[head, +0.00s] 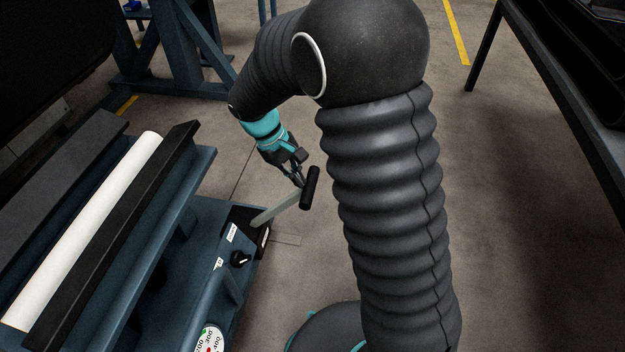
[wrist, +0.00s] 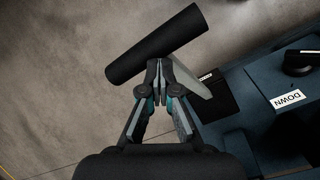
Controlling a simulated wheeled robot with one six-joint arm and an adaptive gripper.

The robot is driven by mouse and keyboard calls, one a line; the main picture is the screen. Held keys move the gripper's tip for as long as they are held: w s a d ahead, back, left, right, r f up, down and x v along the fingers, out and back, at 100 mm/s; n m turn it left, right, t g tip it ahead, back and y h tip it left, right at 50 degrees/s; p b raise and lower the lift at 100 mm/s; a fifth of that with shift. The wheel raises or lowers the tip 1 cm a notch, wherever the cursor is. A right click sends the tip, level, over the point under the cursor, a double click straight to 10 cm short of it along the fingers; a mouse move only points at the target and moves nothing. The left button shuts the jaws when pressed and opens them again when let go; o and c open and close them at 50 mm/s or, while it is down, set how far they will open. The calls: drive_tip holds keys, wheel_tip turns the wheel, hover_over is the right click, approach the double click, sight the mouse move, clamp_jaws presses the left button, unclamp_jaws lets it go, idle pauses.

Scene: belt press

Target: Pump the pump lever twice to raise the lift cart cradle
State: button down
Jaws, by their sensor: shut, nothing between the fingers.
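The pump lever is a pale grey bar (head: 275,208) with a black cylindrical grip (head: 310,188), sticking out at a slant from the end of the blue lift cart (head: 200,262). In the wrist view the grip (wrist: 155,43) lies just beyond my fingertips, and part of the bar (wrist: 200,82) shows to their right. My gripper (head: 299,182) is shut and empty, its tips (wrist: 158,68) close to the grip. I cannot tell whether they touch. The cart's cradle has dark rails (head: 120,225) with a white roll (head: 85,228) lying between them.
A black knob (head: 240,258) sits on the cart beside the lever, near a DOWN label (wrist: 287,99). A round gauge (head: 209,338) is at the bottom. A blue steel frame (head: 175,60) stands behind, and a dark table (head: 560,95) at right. Floor beyond the lever is clear.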

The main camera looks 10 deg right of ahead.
drive_tip(key=shift+a+r, duration=0.15)
drive_tip(key=a+r+p, duration=0.1)
drive_tip(key=a, duration=0.1)
drive_tip(key=w+a+r+p, duration=0.1)
drive_tip(key=r+p, duration=0.1)
drive_tip(key=shift+w+a, duration=0.2)
drive_tip(key=shift+a, duration=0.15)
idle(0.5)
idle(0.4)
drive_tip(key=s+d+r+m+t+y, duration=0.2)
drive_tip(key=s+d+r+m+t, duration=0.1)
drive_tip(key=s+d+r, duration=0.4)
drive_tip(key=s+d+r+m+t+y, duration=0.2)
drive_tip(key=s+d+r+m+t, duration=0.2)
drive_tip(key=s+d+r, duration=0.4)
drive_tip(key=s+r, duration=0.2)
drive_tip(key=s, duration=0.4)
drive_tip(key=shift+s+r, duration=0.2)
drive_tip(key=shift+r, duration=0.1)
